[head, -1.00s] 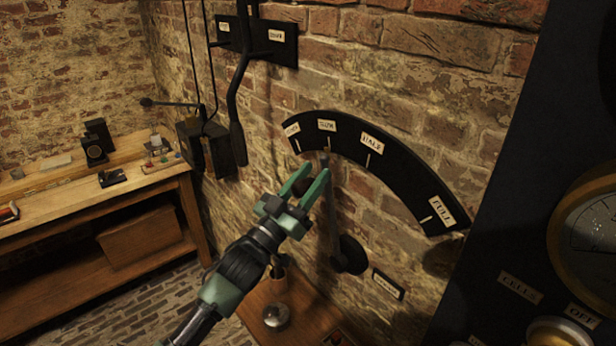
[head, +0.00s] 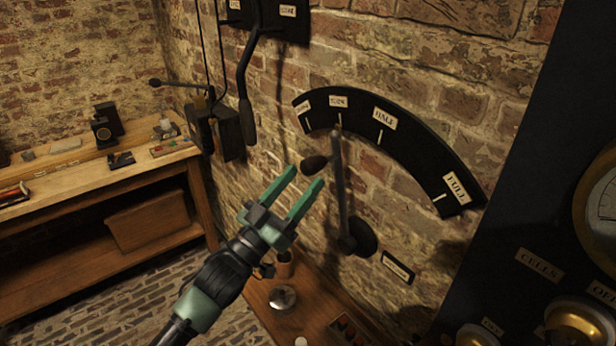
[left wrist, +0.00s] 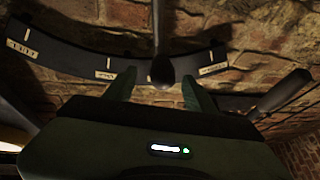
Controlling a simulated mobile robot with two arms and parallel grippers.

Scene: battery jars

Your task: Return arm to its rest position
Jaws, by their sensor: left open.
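My left gripper (head: 297,192), with green fingers, is open and empty in the middle of the head view. It is in front of the brick wall, just below and left of the knob of the wall lever (head: 341,190), apart from it in the picture. The lever stands nearly upright from a round black pivot, its tip at the second label of the black curved scale (head: 412,150). In the left wrist view the lever's dark knob (left wrist: 161,72) shows just beyond the gap between the open fingers (left wrist: 157,88). My right gripper is not in view.
A wooden bench (head: 110,182) with small items stands at the left. A second lever (head: 246,95) hangs on the wall above. A wooden surface (head: 262,296) with a small round metal object lies below my gripper. A dark panel (head: 500,240) with gauges stands at the right.

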